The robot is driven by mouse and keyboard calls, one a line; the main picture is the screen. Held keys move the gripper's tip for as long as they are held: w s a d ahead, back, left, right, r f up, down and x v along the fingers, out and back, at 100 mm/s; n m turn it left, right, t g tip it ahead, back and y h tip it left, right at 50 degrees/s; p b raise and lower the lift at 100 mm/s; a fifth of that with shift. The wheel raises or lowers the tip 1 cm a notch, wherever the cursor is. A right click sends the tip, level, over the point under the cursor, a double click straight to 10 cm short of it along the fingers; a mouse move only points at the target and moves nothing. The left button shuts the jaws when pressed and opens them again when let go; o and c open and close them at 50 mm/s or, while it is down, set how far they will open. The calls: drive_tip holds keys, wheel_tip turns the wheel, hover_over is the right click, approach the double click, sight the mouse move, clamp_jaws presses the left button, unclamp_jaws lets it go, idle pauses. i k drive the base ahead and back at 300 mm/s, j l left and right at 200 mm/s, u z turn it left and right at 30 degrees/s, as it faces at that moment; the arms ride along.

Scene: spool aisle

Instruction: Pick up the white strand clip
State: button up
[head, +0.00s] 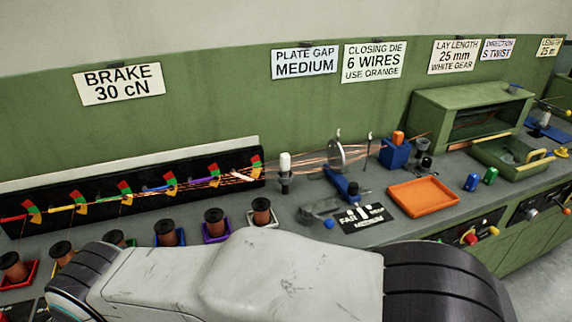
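An upright white piece (285,162) stands in a dark holder on the bench, right of the black brake board. It may be the white strand clip, but it is too small to be sure. Copper strands pass close by it; I cannot tell whether they touch it. A slim white bar (241,177) lies among the strands at the right end of the brake board. My arm fills the lower middle of the head view and hides part of the bench front. My gripper is not in view.
Several copper spools (214,222) stand in coloured trays along the bench front. A round guide plate (336,155), a blue block (394,154) and an orange tray (423,197) are to the right. A black label plate (360,217) lies before them.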

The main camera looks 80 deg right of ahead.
sight(285, 158)
drive_tip(key=z, duration=2.5)
